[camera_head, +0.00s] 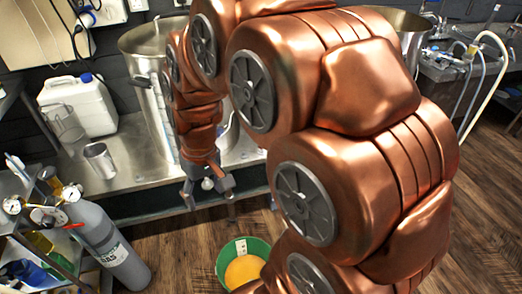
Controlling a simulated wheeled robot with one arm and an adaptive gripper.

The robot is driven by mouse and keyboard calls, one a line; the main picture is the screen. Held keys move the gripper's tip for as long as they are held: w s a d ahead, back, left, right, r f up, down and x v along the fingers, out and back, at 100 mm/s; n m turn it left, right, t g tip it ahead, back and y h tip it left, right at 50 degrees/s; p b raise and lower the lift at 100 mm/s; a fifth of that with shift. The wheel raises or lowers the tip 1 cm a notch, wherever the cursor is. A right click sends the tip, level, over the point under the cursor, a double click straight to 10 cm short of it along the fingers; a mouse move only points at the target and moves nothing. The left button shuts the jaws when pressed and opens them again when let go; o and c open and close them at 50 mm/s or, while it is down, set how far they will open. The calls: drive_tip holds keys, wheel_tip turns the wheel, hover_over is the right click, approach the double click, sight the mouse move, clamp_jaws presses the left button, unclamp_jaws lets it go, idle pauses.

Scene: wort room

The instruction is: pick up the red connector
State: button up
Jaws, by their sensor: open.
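My gripper (209,197) hangs from my copper-coloured arm, pointing down at the front edge of the steel bench. Its dark fingers are apart, with a small pale round thing showing between or behind them; I cannot tell which. I cannot make out a red connector for certain. My arm hides much of the middle and right of the view.
A steel bench (125,179) carries a white canister (80,107), a metal cup (99,159) and a large steel pot (150,45). A grey gas cylinder (108,245) leans at lower left beside a cluttered shelf. A green bucket (224,262) stands on the wooden floor.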

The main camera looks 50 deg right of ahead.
drive_tip(key=w+d+f+m+t+b, duration=0.1)
drive_tip(key=w+d+f+b, duration=0.3)
drive_tip(key=w+d+f, duration=0.5)
drive_tip(key=w+d+f+m+t+b, duration=0.15)
drive_tip(key=w+d+f+b, duration=0.25)
drive_tip(key=w+d+f, duration=0.5)
drive_tip(key=d+f+t+h+b, duration=0.1)
drive_tip(key=d+f+b, duration=0.1)
drive_tip(key=d+f, duration=0.5)
drive_tip(key=d+f+m+h+b, duration=0.1)
drive_tip(key=d+f+b, duration=0.1)
drive_tip(key=d, duration=0.9)
drive_tip(key=d+f+t+h+b, duration=0.1)
drive_tip(key=d+f+b, duration=0.3)
drive_tip(key=d, duration=0.5)
drive_tip(key=shift+w+d+f+p, duration=0.25)
drive_tip(key=shift+w+d, duration=0.5)
drive_tip(key=shift+w, duration=1)
drive_tip(key=shift+w+d+f+p, duration=0.1)
drive_tip(key=shift+w+d+p, duration=0.45)
drive_tip(key=shift+w, duration=1.15)
drive_tip(key=shift+w+d+f+p, duration=0.15)
drive_tip(key=shift+w+d, duration=0.75)
drive_tip(key=shift+w, duration=0.85)
drive_tip(key=shift+w, duration=0.1)
drive_tip(key=shift+x, duration=2.5)
drive_tip(key=shift+c, duration=0.3)
